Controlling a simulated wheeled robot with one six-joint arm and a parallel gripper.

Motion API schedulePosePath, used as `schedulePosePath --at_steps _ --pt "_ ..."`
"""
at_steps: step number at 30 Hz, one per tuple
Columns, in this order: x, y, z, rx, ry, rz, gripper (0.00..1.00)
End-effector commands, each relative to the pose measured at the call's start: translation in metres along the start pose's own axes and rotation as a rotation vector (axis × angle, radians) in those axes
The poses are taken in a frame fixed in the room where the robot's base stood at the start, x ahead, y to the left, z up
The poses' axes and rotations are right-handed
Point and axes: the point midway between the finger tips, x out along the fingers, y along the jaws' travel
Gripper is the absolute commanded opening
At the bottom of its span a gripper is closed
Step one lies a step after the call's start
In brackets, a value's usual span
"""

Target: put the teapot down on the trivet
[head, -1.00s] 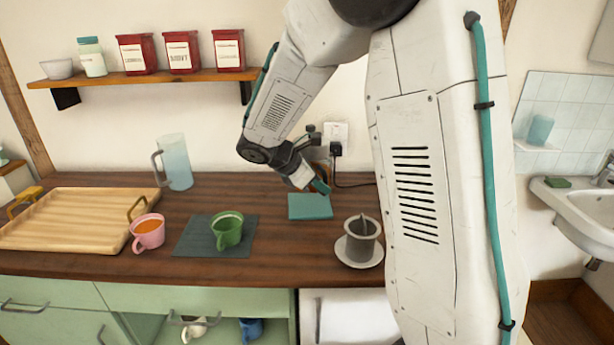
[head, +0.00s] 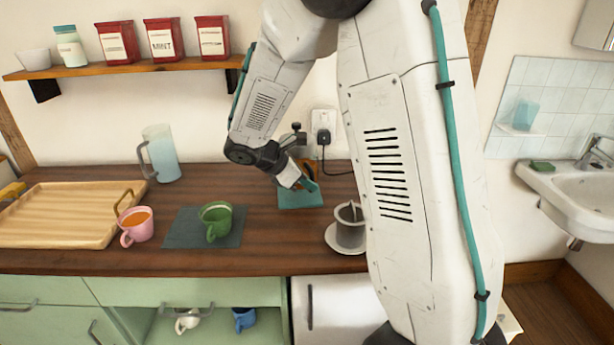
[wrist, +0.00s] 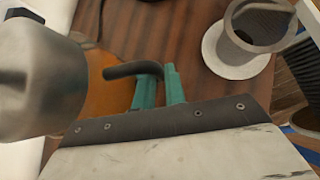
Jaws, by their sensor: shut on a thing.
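My gripper (head: 308,184) is at the teal square trivet (head: 298,201) on the wooden counter, over its back part in the head view. In the wrist view, my teal fingers (wrist: 158,88) are closed around the dark curved handle of the orange-brown teapot (wrist: 101,96). A large grey metallic shape (wrist: 35,75) covers part of it on the left; I cannot tell what it belongs to. In the head view only a small orange patch of the teapot (head: 311,168) shows behind my gripper. The teapot's base is hidden, so I cannot tell whether it touches the trivet.
A grey cup (head: 350,228) on a white saucer (head: 336,243) stands close right of the trivet. A green mug (head: 215,220) on a dark mat (head: 180,234), a pink mug (head: 136,226), a jug (head: 161,153) and a wooden tray (head: 65,222) are left. A socket (head: 324,124) is behind.

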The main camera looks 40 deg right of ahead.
Motion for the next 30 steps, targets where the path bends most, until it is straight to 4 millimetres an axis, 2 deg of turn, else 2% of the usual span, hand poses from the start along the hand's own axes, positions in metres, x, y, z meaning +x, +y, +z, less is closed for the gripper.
schedulePosePath --at_steps 15,30 --pt "0.021 -0.002 -0.021 0.001 -0.001 0.0 0.0" --pt "0.023 -0.002 -0.024 0.002 -0.001 0.001 0.0"
